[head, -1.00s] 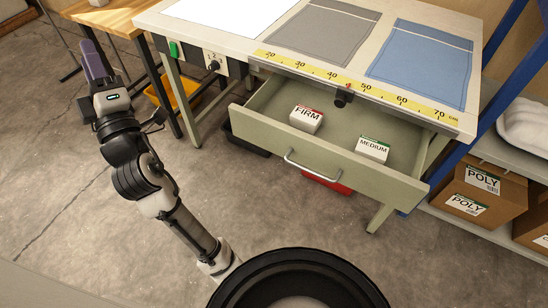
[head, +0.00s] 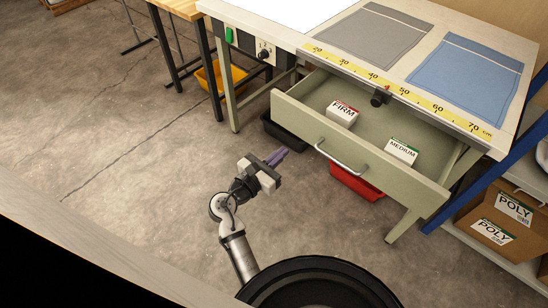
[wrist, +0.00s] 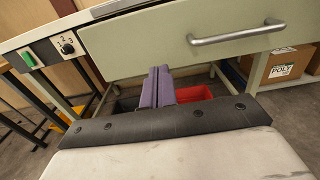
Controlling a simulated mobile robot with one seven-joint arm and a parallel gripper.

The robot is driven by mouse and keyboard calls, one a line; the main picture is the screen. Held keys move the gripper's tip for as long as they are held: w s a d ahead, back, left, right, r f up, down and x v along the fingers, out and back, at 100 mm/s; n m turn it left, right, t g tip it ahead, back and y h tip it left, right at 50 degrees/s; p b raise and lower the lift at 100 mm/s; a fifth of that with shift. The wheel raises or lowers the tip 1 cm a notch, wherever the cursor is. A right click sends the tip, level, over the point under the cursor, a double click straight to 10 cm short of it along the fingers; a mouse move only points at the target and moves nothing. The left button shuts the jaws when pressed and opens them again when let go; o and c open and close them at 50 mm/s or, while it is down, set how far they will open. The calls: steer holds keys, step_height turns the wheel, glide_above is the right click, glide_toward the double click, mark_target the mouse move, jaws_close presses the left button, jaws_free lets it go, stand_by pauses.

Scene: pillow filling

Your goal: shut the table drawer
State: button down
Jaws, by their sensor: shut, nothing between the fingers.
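The table drawer (head: 350,150) is pulled out from under the worktable (head: 310,55). Its silver bar handle (head: 341,158) is on the front panel. A FIRM box (head: 341,115) and a MEDIUM box (head: 401,152) sit inside it. My gripper (head: 281,154) is shut and empty, its purple fingers pointing toward the drawer from the left, apart from the handle. In the wrist view the fingers (wrist: 158,72) overlap the lower part of the drawer front (wrist: 140,48), with the handle (wrist: 236,33) up and to the right. I cannot tell whether they touch the panel.
A red bin (head: 355,182) and a black bin (head: 283,132) stand on the floor under the table. A yellow bin (head: 210,78) is further left. Cardboard POLY boxes (head: 500,222) are on a shelf at right. The floor at left is clear.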

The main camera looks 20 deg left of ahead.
mark_target(307, 130)
steer(key=p+x, duration=0.1)
steer(key=x, duration=0.8)
steer(key=shift+w, duration=0.1)
